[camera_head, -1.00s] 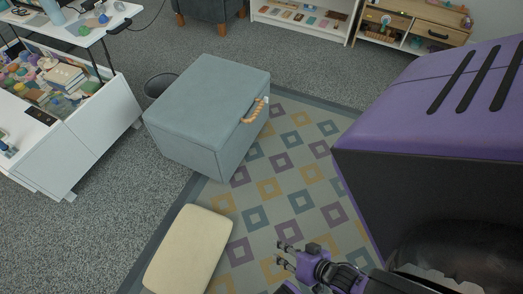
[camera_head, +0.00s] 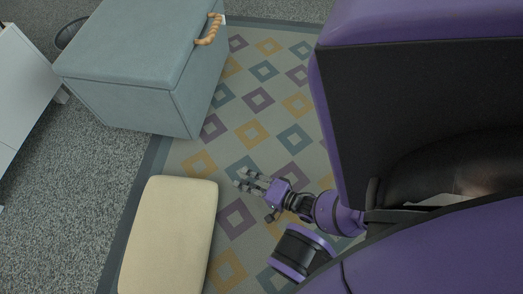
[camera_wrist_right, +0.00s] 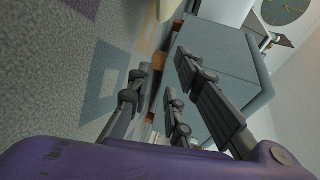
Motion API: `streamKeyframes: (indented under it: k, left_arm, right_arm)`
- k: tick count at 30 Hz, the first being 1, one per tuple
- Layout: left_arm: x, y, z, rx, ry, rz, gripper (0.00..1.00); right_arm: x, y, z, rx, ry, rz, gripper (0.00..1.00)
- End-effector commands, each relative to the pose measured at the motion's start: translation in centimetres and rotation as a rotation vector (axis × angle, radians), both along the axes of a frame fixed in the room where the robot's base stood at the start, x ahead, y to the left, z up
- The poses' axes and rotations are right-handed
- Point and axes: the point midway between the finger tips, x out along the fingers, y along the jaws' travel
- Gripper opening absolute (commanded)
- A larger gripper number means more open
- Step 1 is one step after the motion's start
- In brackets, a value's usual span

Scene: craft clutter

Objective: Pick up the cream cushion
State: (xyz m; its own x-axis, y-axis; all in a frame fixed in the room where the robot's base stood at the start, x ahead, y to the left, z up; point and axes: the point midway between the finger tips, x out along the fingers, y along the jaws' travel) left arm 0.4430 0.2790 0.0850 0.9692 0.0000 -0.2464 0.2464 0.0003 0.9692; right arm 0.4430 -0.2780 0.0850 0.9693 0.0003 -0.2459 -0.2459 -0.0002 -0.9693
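The cream cushion (camera_head: 170,235) is a flat, rounded rectangle in the lower left of the head view. It lies partly on the patterned rug and close to the rug's left border. My right gripper (camera_head: 244,178) is to the right of the cushion's upper end, apart from it. Its fingers point left in the head view. The right wrist view shows the fingers (camera_wrist_right: 160,74) spread with nothing between them. My left gripper is not in view.
A blue-grey storage box (camera_head: 130,95) with a rope handle (camera_head: 210,29) stands above the cushion; it also shows in the right wrist view (camera_wrist_right: 215,65). A white cabinet (camera_head: 22,85) is at the left edge. The rug (camera_head: 262,130) right of the box is clear.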

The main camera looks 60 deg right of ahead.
Motion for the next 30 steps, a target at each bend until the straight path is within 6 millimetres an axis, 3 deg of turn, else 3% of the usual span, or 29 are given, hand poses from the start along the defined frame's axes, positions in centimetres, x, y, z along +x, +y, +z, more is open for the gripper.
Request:
streamKeyframes:
  k: [13, 30]
  left_arm:
    - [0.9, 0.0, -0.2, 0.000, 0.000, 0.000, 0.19]
    - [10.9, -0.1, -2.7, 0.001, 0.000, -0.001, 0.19]
  right_arm:
    - [0.9, 0.0, -0.2, 0.001, -0.001, 0.000, 0.19]
    - [11.0, 0.0, -2.7, 0.000, 0.001, -0.001, 0.19]
